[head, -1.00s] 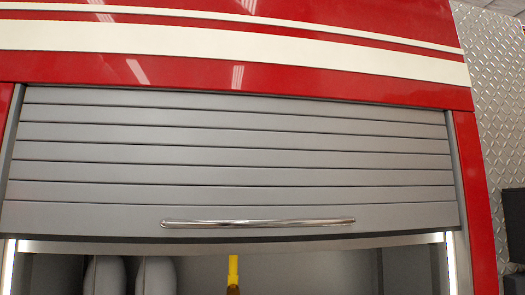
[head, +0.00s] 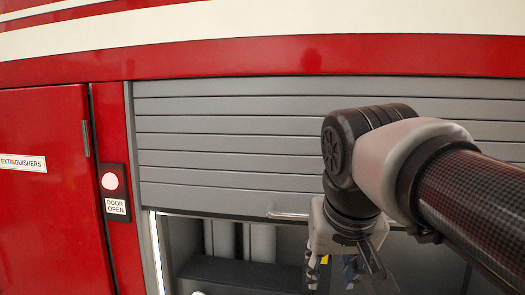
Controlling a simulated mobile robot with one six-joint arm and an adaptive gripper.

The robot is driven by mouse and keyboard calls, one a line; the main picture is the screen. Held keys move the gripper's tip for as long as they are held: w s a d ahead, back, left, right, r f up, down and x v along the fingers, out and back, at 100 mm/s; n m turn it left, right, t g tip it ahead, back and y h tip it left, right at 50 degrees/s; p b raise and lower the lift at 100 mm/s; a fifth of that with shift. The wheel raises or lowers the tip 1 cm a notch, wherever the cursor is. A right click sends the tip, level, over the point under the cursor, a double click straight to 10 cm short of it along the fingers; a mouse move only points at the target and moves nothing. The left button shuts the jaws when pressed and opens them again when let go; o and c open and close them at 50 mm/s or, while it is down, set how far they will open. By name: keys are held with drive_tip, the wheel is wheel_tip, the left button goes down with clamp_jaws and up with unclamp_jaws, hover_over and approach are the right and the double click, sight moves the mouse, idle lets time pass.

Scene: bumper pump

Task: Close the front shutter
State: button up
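The front shutter (head: 225,145) is a grey slatted roll-up door, lowered partway, with a gap below its bottom edge that shows the lit compartment. Its silver handle (head: 288,212) runs along the lowest slat; my arm hides the handle's right part. My gripper (head: 343,272) hangs in front of the opening, below the handle's height in the picture. Its fingers look spread apart, with nothing seen between them. I cannot tell whether it touches the shutter.
Inside the compartment are grey cylinders (head: 262,242) and a dark shelf (head: 240,272). To the left are a red panel with a lit "DOOR OPEN" button (head: 110,181) and a red door (head: 45,200) with an "EXTINGUISHERS" label (head: 22,163). My arm covers the right side.

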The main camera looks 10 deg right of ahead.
drive_tip(key=shift+m+t+h, duration=0.3)
drive_tip(key=shift+m+h, duration=0.2)
drive_tip(key=shift+m, duration=0.3)
drive_tip(key=w+r+p, duration=0.2)
drive_tip(key=r+p, duration=0.1)
drive_tip(key=r, duration=0.3)
drive_tip(key=w+r+p, duration=0.3)
drive_tip(key=r, duration=0.4)
drive_tip(key=w+d+r+p, duration=0.1)
drive_tip(key=w+r+p, duration=0.2)
drive_tip(key=r, duration=0.3)
drive_tip(key=shift+d+r+p, duration=0.1)
drive_tip(key=shift+r+p, duration=0.2)
drive_tip(key=shift+p, duration=0.2)
clamp_jaws()
approach(322, 189)
wheel_tip(322, 189, down, 4)
drive_tip(key=w, duration=0.1)
wheel_tip(322, 189, down, 3)
drive_tip(key=shift+s+r, duration=0.15)
drive_tip(key=shift+s+f, duration=0.25)
drive_tip(key=shift+f, duration=0.2)
drive_tip(key=shift+w+f, duration=0.1)
drive_tip(key=shift+b, duration=0.3)
